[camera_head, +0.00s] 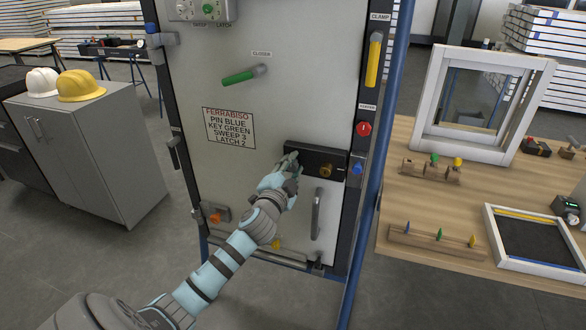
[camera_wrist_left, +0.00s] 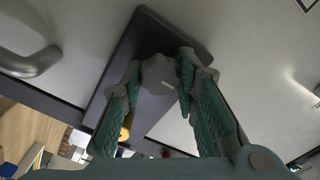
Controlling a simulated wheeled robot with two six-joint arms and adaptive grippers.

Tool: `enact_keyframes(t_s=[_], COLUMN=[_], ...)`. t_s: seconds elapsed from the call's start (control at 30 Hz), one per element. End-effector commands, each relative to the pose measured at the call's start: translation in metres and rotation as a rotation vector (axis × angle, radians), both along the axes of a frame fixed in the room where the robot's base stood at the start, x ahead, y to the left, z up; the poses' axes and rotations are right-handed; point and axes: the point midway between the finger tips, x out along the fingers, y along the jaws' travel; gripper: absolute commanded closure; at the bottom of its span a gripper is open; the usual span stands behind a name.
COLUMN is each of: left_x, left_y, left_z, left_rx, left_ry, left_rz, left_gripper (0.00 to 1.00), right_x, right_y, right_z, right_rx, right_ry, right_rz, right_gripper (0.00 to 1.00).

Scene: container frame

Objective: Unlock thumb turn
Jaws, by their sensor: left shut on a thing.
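The black lock case (camera_head: 318,156) is mounted on the pale door panel, with a brass round part (camera_head: 326,171) on its right half. My left gripper (camera_head: 289,163) is at the left end of this case. In the wrist view the two green-padded fingers of my left gripper (camera_wrist_left: 164,84) are closed on a grey thumb turn (camera_wrist_left: 157,70) that stands out from the dark lock case (camera_wrist_left: 142,50). In the head view my fingers hide the thumb turn. Its exact angle is hard to read. My right gripper is not in view.
A vertical door handle (camera_head: 317,214) is just below the lock case. A green lever (camera_head: 240,77) and a sign (camera_head: 229,128) are higher on the panel. A red knob (camera_head: 363,128) and a blue knob (camera_head: 357,168) sit on the right post. A wooden table (camera_head: 400,236) stands right.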

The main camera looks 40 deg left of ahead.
Motion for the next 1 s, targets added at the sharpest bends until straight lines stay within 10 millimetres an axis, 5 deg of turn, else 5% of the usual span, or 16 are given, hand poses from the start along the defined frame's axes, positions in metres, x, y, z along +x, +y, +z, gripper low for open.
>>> enact_keyframes(t_s=[0.47, 0.5, 0.6, 1.0], left_x=[-0.0002, -0.0002, -0.0002, -0.0081], left_y=[0.0002, 0.0002, 0.0002, -0.0024], left_z=[-0.0005, -0.0005, -0.0005, -0.0009], left_rx=[-0.017, -0.016, -0.016, -0.013], left_ry=[-0.004, -0.004, -0.004, -0.003], left_rz=[0.001, 0.000, 0.000, 0.000], left_gripper=[1.00, 0.69, 0.53, 0.52], right_x=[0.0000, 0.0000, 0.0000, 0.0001], right_y=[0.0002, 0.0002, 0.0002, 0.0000], right_z=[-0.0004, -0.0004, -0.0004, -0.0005], right_rx=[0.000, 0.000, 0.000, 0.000], right_ry=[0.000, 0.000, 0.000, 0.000], right_rz=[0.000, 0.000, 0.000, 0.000], right_gripper=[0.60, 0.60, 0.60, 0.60])
